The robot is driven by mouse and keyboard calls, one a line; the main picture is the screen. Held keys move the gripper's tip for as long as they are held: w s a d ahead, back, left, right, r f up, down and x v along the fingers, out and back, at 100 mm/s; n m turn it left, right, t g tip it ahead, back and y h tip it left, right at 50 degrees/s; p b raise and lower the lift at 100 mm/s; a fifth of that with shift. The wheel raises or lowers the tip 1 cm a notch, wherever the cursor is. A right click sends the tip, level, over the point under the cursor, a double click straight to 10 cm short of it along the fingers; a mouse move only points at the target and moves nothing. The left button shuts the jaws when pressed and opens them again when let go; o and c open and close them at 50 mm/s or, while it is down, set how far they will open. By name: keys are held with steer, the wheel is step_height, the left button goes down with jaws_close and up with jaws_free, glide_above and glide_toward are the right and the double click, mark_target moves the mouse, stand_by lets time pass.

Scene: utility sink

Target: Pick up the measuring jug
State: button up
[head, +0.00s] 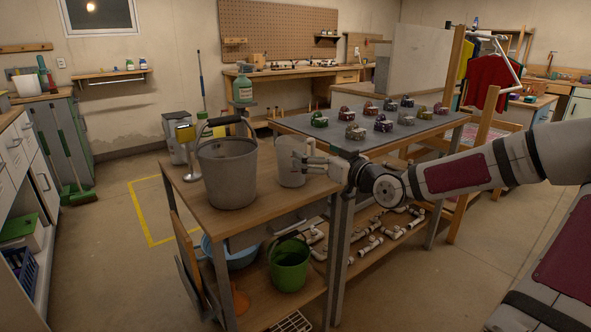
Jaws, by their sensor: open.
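The measuring jug (288,175) looks like a pale, translucent upright vessel. It stands on the wooden top of the bench (245,212), to the right of a large grey bucket. My gripper (304,160) comes in from the right at about the height of the jug's upper part. Its pale fingers are open and overlap the jug's right side in the head view. I cannot tell whether they touch it or stand around it. Part of the jug is hidden behind the fingers.
The grey bucket (228,172) with a raised handle stands close left of the jug. A green bottle (243,90) stands behind. A grey table (350,132) with several small colourful objects lies behind my gripper. A green bucket (289,265) sits on the lower shelf.

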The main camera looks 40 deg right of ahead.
mark_target(301, 146)
steer(key=w+b, duration=0.1)
steer(key=w, duration=0.1)
steer(key=w+b, duration=0.1)
steer(key=w, duration=0.2)
steer(key=w+b, duration=0.1)
steer(key=w, duration=0.2)
steer(key=shift+a, duration=0.25)
steer(key=shift+c, duration=0.3)
steer(key=c, duration=1.8)
steer(key=shift+c, duration=0.8)
steer(key=shift+r, duration=0.15)
